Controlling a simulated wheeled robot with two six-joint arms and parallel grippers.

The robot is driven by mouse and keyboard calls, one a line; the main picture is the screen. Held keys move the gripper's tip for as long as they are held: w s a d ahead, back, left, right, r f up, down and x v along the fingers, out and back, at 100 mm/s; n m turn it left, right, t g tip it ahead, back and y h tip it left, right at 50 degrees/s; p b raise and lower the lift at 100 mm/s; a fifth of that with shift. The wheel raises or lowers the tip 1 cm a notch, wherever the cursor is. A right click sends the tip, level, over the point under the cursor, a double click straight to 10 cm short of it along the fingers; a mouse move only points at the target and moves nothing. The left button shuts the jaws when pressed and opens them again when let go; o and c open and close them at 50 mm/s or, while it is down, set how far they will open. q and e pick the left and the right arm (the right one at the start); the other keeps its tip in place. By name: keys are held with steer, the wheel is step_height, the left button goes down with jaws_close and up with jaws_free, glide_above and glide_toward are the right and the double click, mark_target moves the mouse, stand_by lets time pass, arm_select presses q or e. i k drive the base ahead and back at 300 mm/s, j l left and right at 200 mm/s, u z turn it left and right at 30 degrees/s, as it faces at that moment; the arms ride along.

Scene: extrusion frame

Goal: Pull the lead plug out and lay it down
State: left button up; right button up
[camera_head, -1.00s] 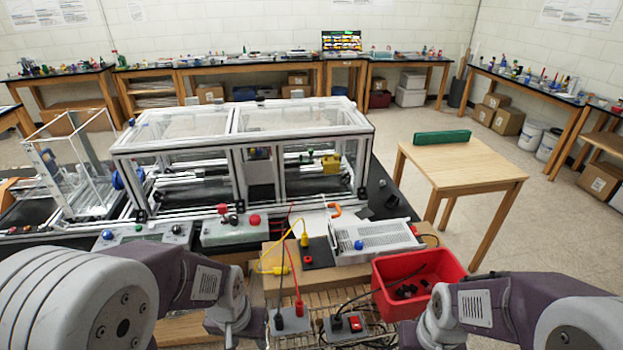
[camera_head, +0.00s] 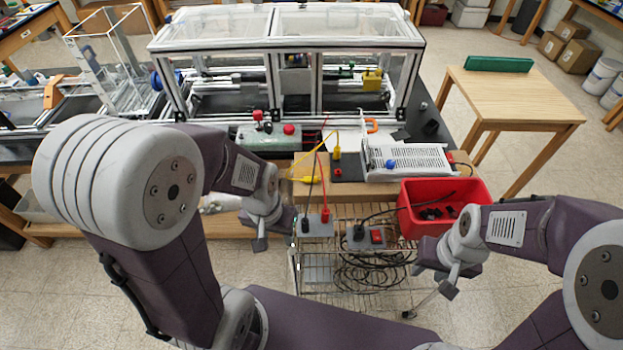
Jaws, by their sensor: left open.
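Several lead plugs show. A yellow plug (camera_head: 337,152) stands upright in a black block at the back of the wooden board. A red plug (camera_head: 325,215) and a black plug (camera_head: 305,224) stand in a grey box (camera_head: 318,231) on the wire cart. Another black plug (camera_head: 359,232) sits in a grey box with a red switch. The frames do not show which one the task means. My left gripper (camera_head: 270,236) is open and empty, left of the grey box and apart from it. My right gripper (camera_head: 446,278) is below the red bin, apart from the plugs; its jaws are unclear.
A red bin (camera_head: 408,226) with dark items stands right of the boxes. A silver vented unit (camera_head: 420,160) lies on the wooden board. The framed enclosure (camera_head: 300,117) stands behind. A coiled black cable (camera_head: 365,272) lies in the cart. A wooden table (camera_head: 512,92) at right has free room.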

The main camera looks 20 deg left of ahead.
mark_target(337, 149)
steer(key=k+j+z, duration=0.4)
steer(key=j+z, duration=0.15)
steer(key=i+j+z, duration=0.1)
steer(key=j+z, duration=0.35)
steer(key=j, duration=0.2)
steer(key=j+z, duration=0.5)
steer(key=j, duration=0.15)
steer(key=k+j+z, duration=0.15)
steer(key=j+z, duration=0.3)
steer(key=j, duration=0.2)
steer(key=i+j+z, duration=0.1)
steer(key=j+z, duration=0.15)
steer(key=j, duration=0.2)
